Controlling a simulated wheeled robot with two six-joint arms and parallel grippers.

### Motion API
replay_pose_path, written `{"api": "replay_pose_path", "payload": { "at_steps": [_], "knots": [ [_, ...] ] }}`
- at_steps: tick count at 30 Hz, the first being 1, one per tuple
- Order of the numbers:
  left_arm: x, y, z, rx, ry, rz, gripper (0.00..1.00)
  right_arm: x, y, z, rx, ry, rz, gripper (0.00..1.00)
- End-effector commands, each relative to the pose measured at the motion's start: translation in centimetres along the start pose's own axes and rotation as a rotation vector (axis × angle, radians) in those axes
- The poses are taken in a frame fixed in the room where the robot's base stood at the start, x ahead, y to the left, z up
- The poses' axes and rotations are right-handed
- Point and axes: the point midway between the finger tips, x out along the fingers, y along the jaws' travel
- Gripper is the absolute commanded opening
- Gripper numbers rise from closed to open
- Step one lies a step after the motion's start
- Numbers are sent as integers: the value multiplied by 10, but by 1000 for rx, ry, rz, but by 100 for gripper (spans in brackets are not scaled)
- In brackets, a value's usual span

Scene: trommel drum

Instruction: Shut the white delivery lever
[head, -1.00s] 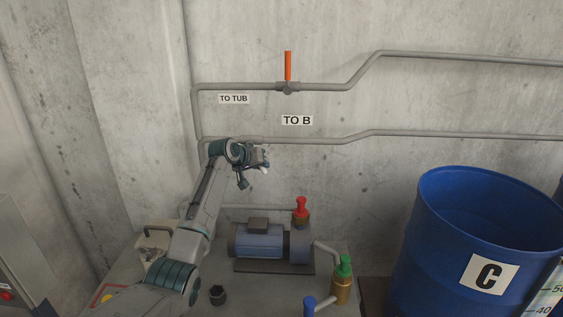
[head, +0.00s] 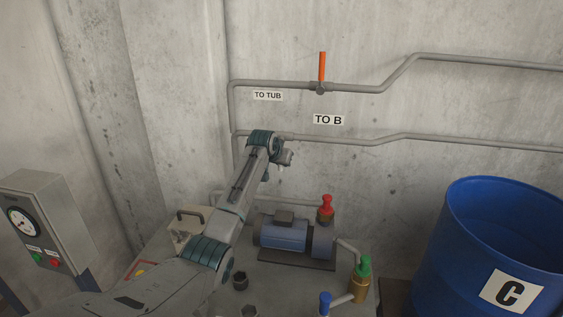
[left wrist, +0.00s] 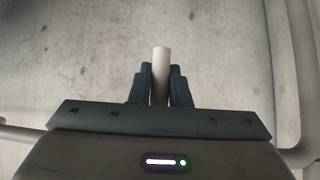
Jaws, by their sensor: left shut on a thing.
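The white lever (left wrist: 160,72) stands upright between the two dark fingers of my left gripper (left wrist: 160,88) in the left wrist view. The fingers are shut on it, and its rounded tip sticks out beyond them. In the head view my left gripper (head: 284,158) is at the lower wall pipe (head: 350,141), below the "TO B" label (head: 328,119). There my wrist hides the lever and its valve. My right gripper is in neither view.
An orange lever (head: 322,66) stands upright on the upper pipe, above my gripper. A blue pump (head: 284,234) with red (head: 326,204), green (head: 364,266) and blue (head: 325,302) fittings lies below. Blue drum C (head: 463,235) stands right; a gauge box (head: 45,220) is at left.

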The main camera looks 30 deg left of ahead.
Motion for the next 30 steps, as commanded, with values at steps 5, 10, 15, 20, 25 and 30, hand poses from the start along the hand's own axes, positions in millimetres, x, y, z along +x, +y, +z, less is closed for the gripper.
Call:
{"api": "replay_pose_path", "payload": {
  "at_steps": [5, 10, 15, 20, 25, 30],
  "knots": [
    [0, -1, 0, 4, 1, -4, 0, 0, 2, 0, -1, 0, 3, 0],
    [0, -2, 0, 3, 1, -4, 30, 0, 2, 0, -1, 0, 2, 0],
    [0, -1, 0, 2, 1, -3, 38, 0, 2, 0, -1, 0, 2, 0],
    [0, -1, 0, 2, 1, -2, 38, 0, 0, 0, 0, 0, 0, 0],
    [-9, -1, 0, 2, 3, -2, 38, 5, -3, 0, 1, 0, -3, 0],
    [-33, -2, 2, 2, 5, -4, 38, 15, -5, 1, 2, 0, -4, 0]
  ]
}}
